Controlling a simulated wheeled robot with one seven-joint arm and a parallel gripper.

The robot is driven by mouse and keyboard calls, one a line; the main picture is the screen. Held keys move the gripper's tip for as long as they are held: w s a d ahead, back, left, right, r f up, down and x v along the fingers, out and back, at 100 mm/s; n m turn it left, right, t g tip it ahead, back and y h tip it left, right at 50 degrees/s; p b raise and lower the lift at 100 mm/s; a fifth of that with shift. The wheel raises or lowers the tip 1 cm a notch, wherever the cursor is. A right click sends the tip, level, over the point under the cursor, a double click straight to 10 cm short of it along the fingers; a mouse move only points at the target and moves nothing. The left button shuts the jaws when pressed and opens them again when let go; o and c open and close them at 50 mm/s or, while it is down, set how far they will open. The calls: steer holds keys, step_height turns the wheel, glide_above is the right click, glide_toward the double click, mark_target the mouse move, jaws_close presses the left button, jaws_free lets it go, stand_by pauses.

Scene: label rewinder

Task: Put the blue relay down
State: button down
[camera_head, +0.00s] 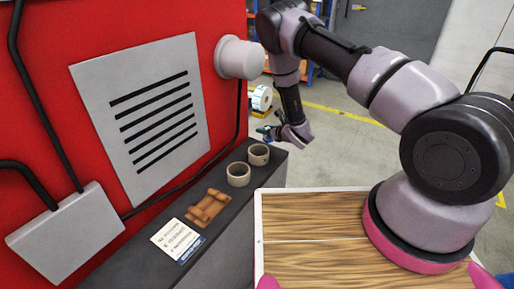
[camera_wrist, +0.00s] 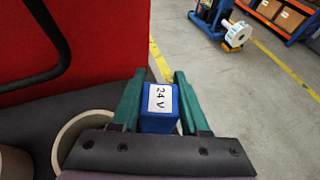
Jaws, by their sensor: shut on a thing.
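The blue relay (camera_wrist: 159,123) has a white "24 V" label and sits between the two green fingers of my gripper (camera_wrist: 160,76) in the wrist view. The fingers are shut on its sides. In the head view my gripper (camera_head: 265,132) is beyond the far end of the dark grey ledge (camera_head: 150,262), near the two beige rings. The relay is too small there to make out clearly. In the wrist view the floor shows beyond the fingertips; I cannot tell how high the relay is above the ledge.
Two beige rings (camera_head: 238,175) (camera_head: 258,154), a brown holder (camera_head: 207,208) and a printed card (camera_head: 178,241) lie on the ledge. The red machine wall (camera_head: 50,80) with a round grey knob (camera_head: 239,57) and black cables borders it. One ring (camera_wrist: 68,137) is close left of my gripper.

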mark_target(265, 138)
steer(key=shift+f, duration=2.25)
steer(key=shift+f, duration=0.15)
steer(key=c, duration=0.7)
jaws_free()
steer(key=shift+r, duration=0.2)
steer(key=v, duration=1.2)
steer(key=shift+d, duration=0.1)
